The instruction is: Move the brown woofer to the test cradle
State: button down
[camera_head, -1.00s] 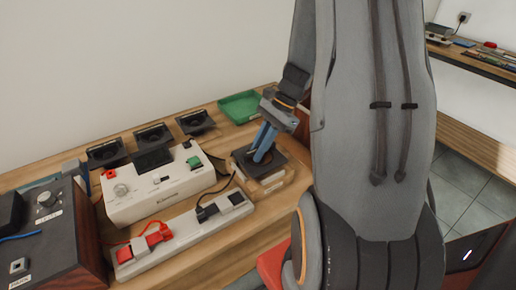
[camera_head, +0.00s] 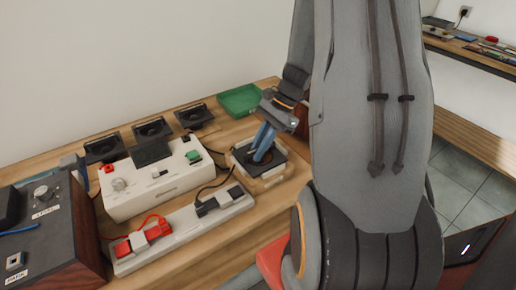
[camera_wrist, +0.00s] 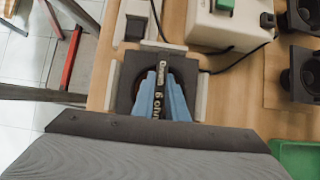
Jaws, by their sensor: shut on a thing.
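The brown woofer (camera_head: 279,164) has a square black frame and sits at the test cradle (camera_head: 268,186), a pale wooden block with light side rails. My gripper (camera_head: 262,153) points down into the woofer from above, and its blue fingers are shut on it. In the wrist view the woofer (camera_wrist: 127,84) lies flat between the cradle's two light rails (camera_wrist: 201,97). A label reading "Brown 6 ohm" shows between my fingers (camera_wrist: 160,90). Whether the woofer bears fully on the cradle cannot be told.
A white tester (camera_head: 155,182) and a strip with red and black clips (camera_head: 185,228) stand left of the cradle. Several black speakers (camera_head: 152,130) line the back, with a green tray (camera_head: 240,99) near the wall. A dark cabinet (camera_head: 50,230) fills the front left.

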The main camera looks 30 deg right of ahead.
jog(key=c, duration=1.7)
grip_release()
jog(key=b+v, duration=0.1)
jog(key=v, duration=0.7)
jog(key=shift+a, duration=0.1)
notch_tip(320, 180, up, 8)
jog(key=p, duration=0.7)
